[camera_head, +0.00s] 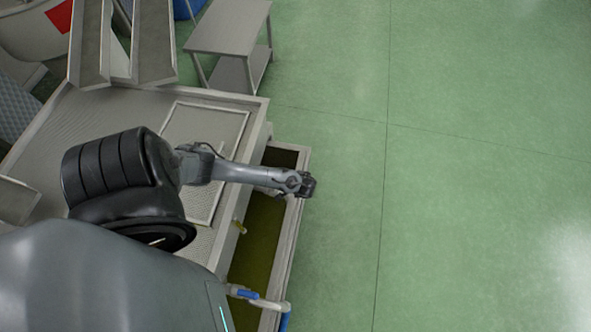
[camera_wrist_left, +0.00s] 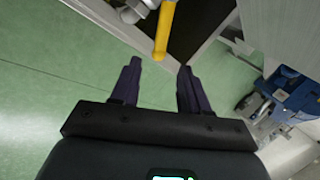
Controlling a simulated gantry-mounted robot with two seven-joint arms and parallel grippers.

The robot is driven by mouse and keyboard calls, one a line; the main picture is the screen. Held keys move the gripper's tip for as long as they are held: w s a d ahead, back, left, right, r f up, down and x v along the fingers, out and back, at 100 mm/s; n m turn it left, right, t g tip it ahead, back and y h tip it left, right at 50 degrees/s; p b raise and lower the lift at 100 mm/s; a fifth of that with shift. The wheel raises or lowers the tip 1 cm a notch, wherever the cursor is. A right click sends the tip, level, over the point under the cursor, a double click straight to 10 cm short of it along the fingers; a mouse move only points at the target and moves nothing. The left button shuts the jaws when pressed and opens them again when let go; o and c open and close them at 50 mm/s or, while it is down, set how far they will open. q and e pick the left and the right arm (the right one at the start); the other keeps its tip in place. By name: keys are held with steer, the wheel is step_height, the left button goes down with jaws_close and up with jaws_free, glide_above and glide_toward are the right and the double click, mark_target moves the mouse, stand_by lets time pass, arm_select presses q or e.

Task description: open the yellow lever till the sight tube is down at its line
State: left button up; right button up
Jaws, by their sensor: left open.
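The yellow lever (camera_wrist_left: 164,32) shows in the left wrist view, pointing down from a metal valve fitting (camera_wrist_left: 136,10) at the top edge. My left gripper (camera_wrist_left: 160,66) is open, and the lever's lower end appears in line with the gap between its fingertips. I cannot tell whether it touches them. My right gripper is not in view.
The trough (camera_head: 291,246) holds dark green-yellow liquid beside a metal table (camera_head: 190,98). A blue-handled pipe (camera_head: 262,301) crosses its near end. A small grey bench (camera_head: 228,28) stands at the back. A blue machine (camera_wrist_left: 292,92) stands at right in the wrist view. Green floor (camera_head: 450,180) is clear to the right.

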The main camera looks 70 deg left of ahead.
arm_select(q)
steer(key=shift+v, duration=2)
